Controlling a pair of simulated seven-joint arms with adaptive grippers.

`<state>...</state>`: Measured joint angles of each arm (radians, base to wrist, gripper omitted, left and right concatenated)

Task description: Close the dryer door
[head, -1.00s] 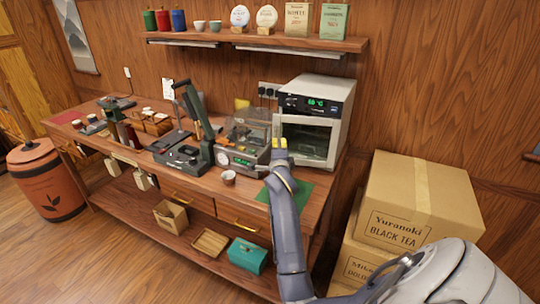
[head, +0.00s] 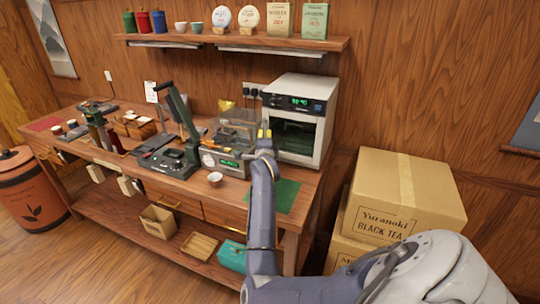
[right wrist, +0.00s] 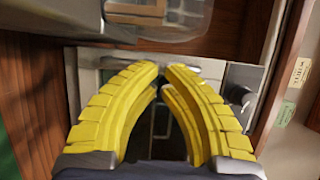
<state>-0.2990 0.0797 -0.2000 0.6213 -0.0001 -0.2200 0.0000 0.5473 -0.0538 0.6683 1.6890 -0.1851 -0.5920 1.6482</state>
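The dryer (head: 305,84) is a white box with a green-lit display at the right end of the bench. Its door (head: 322,148) has a pale frame around a dark window. The door looks flush or nearly flush with the body; I cannot tell if it is fully closed. My right gripper (head: 264,133) is at the door's left side, its yellow fingertips pointing up and nearly together, with nothing seen between them. In the right wrist view the fingers (right wrist: 163,70) lie in front of a pale panel with a dark window; contact is unclear. My left gripper is not in view.
A scale-like machine with a clear cover (head: 235,140) stands left of the dryer. A small cup (head: 215,179) and a green mat (head: 286,196) are at the bench's front. Stacked cardboard boxes (head: 405,190) stand right of the bench. A shelf (head: 240,42) hangs above.

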